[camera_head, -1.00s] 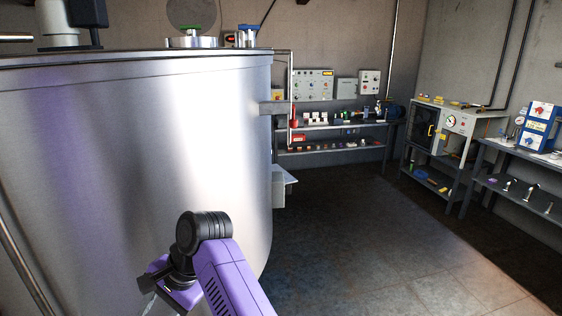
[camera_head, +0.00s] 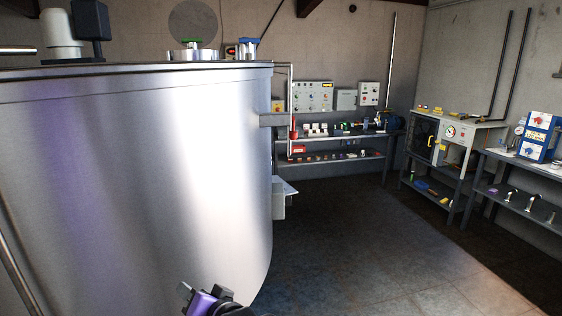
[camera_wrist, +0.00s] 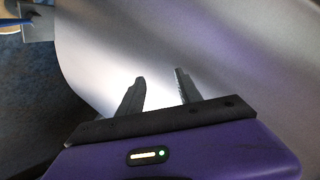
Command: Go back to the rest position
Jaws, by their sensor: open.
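My gripper (camera_wrist: 160,80) shows in the wrist view with its two dark fingers apart and nothing between them. Behind the fingers in that view is a smooth, pale metal surface, which looks like the tank wall. In the head view, the large steel tank (camera_head: 140,180) fills the left side. A purple and black part of my arm shows at the bottom edge, in front of the lower tank wall. The fingertips cannot be made out clearly there.
A shelf bench (camera_head: 335,157) with small parts stands at the back wall under control boxes (camera_head: 313,96). A grey cabinet with a gauge (camera_head: 455,132) and another bench (camera_head: 525,205) stand at the right. The floor (camera_head: 360,240) between is clear.

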